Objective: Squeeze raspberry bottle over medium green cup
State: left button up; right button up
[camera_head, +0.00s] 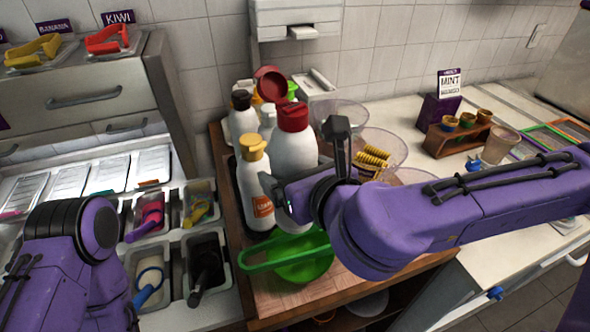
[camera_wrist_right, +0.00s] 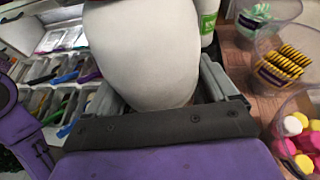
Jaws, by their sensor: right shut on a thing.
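A large white bottle with a dark red cap (camera_head: 293,138) stands out above the wooden counter; I take it as the raspberry bottle. My right gripper (camera_head: 290,200) is shut around its lower body, partly hidden by my wrist. In the right wrist view the white bottle body (camera_wrist_right: 145,50) sits between the two grey fingers (camera_wrist_right: 160,95), looking close to upright.
A white bottle with a yellow cap (camera_head: 255,180) stands close left of the held bottle, more bottles behind. Clear tubs (camera_head: 380,145) stand to the right. Topping bins (camera_head: 150,270) with utensils lie left. Bare board (camera_head: 330,290) shows right of the cup.

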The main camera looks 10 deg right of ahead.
aim_at(302, 138)
jog(key=shift+w+r, duration=0.1)
jog(key=shift+r, duration=0.1)
notch_tip(302, 138, up, 7)
jog(key=p, duration=0.6)
